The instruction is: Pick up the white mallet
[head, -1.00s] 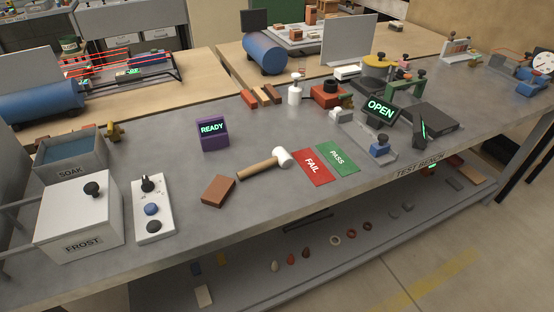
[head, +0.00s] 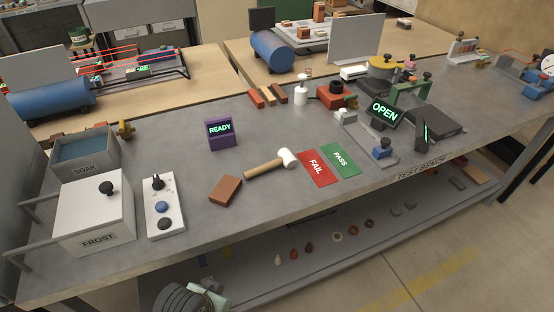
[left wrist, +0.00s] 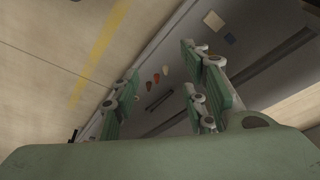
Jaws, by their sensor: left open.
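The white mallet (head: 287,158) lies on its side on the grey test bench in the head view. Its wooden handle points left and toward the front edge, and its white head is just left of the red FAIL mat (head: 316,168). My left gripper (left wrist: 160,85) is open and empty in the left wrist view, with its green-padded fingers spread apart. Part of my left arm shows at the bottom of the head view, in front of the bench and apart from the mallet. My right gripper is not in view.
A brown brick (head: 225,190) lies left of the handle, and the purple READY box (head: 220,134) stands behind it. The green PASS mat (head: 341,161) is right of FAIL. The white FROST box (head: 92,212) and a control panel (head: 165,208) stand at left. A lower shelf (head: 330,252) holds small items.

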